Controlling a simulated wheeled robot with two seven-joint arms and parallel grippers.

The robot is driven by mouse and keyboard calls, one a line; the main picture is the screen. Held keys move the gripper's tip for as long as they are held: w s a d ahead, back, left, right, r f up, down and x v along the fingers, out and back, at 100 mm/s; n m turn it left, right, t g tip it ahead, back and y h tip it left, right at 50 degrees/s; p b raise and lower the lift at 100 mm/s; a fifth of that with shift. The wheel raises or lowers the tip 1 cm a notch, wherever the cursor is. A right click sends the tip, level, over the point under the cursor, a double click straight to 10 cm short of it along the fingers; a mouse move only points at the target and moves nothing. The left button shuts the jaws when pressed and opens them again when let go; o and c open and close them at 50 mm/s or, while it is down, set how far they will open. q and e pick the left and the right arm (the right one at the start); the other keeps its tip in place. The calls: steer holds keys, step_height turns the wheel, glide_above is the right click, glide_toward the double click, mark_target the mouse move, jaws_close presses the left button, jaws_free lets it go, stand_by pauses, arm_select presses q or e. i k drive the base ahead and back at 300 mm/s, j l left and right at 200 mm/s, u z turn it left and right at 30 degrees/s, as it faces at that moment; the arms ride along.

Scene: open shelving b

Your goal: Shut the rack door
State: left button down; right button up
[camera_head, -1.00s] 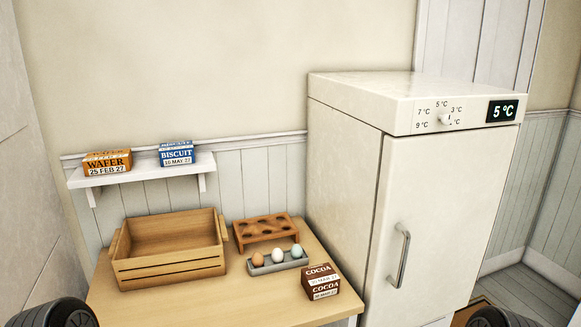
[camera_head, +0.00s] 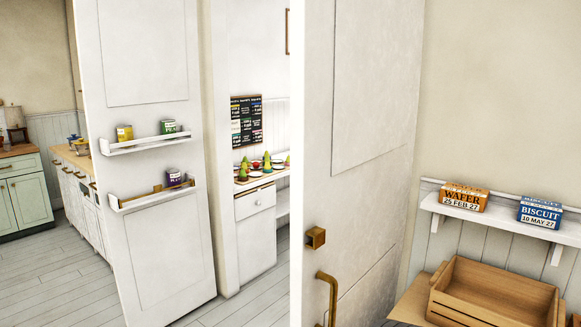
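The rack door (camera_head: 150,245) is a tall white panelled door at the left of the head view. It stands open, with floor visible around its foot. Two shallow racks are fixed to its face. The upper rack (camera_head: 130,149) holds a yellow item (camera_head: 125,134) and a green item (camera_head: 168,127). The lower rack (camera_head: 130,205) holds a purple item (camera_head: 174,178) and has a brass-coloured rail. Neither of my grippers shows in the view now.
A second white panelled door (camera_head: 360,200) with a brass handle (camera_head: 330,295) and brass block (camera_head: 316,238) stands close, right of centre. Behind the gap are a white cabinet (camera_head: 256,225) and a chart (camera_head: 246,121). A wooden crate (camera_head: 490,300) sits at right. Floor (camera_head: 50,280) is clear at left.

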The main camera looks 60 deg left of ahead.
mark_target(139, 62)
steer(key=k+j, duration=0.2)
steer(key=j, duration=0.55)
steer(key=k+j, duration=0.15)
steer(key=j, duration=0.55)
steer(key=k+j, duration=0.2)
steer(key=j, duration=0.55)
steer(key=k+j, duration=0.2)
steer(key=j, duration=0.55)
steer(key=k+j, duration=0.15)
steer(key=j, duration=0.6)
steer(key=k+j, duration=0.2)
steer(key=j, duration=0.55)
steer(key=k+j+u, duration=0.1)
steer(key=j, duration=0.6)
steer(key=k+j, duration=0.25)
steer(key=j, duration=0.5)
steer(key=k+j, duration=0.1)
steer(key=j, duration=1)
steer(key=k+j, duration=0.1)
steer(key=j, duration=1.05)
steer(key=k+j, duration=0.1)
steer(key=j, duration=1)
